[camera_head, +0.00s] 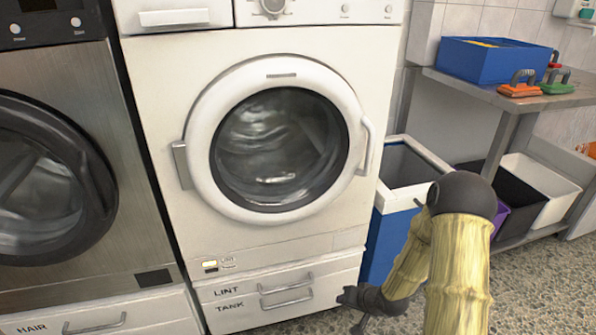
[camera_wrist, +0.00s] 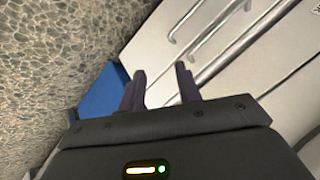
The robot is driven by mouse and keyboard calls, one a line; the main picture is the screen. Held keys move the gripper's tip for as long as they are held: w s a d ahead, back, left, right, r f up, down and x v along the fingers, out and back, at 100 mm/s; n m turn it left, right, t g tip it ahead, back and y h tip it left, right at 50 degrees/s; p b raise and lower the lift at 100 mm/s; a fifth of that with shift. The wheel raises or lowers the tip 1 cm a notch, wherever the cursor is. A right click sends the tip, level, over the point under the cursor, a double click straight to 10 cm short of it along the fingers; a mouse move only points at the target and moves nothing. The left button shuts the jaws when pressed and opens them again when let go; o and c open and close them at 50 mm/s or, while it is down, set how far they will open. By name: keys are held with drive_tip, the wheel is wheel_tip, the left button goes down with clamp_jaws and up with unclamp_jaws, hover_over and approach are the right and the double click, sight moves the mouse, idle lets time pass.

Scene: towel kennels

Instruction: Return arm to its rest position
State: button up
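My arm enters the head view at the lower right, with yellow ribbed sleeves and dark joints. Its dark end, my gripper (camera_head: 357,310), hangs low in front of the drawers beneath the white machine, near the right side. In the wrist view my gripper (camera_wrist: 160,85) shows two dark fingers held apart with nothing between them. Beyond the fingers are the white drawer fronts (camera_wrist: 230,50) with metal handles. The fingertips look apart from the handles, though the exact gap cannot be told.
The white machine (camera_head: 150,90) has its round door shut. A drawer marked LINT TANK (camera_head: 240,303) is shut. A blue and white bin (camera_head: 378,235) stands beside it, right behind my arm. A shelf (camera_head: 470,92) with a blue box (camera_head: 490,65) is at right. Speckled floor (camera_head: 540,280) is open at lower right.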

drive_tip(key=s+r+n+g+h+p, duration=0.1)
drive_tip(key=s+r+p, duration=0.1)
drive_tip(key=s+r, duration=0.55)
drive_tip(key=s+r+n+g+h+p, duration=0.1)
drive_tip(key=s+r+h+p, duration=0.2)
drive_tip(key=r, duration=0.8)
drive_tip(key=s+r+n+g+p, duration=0.1)
drive_tip(key=s+r+p, duration=0.1)
drive_tip(key=s+r, duration=0.6)
wheel_tip(320, 180, up, 39)
drive_tip(key=w+p, duration=0.2)
drive_tip(key=p, duration=3.5)
drive_tip(key=shift+d+g+p, duration=0.3)
drive_tip(key=shift+d, duration=0.05)
drive_tip(key=shift+r, duration=0.1)
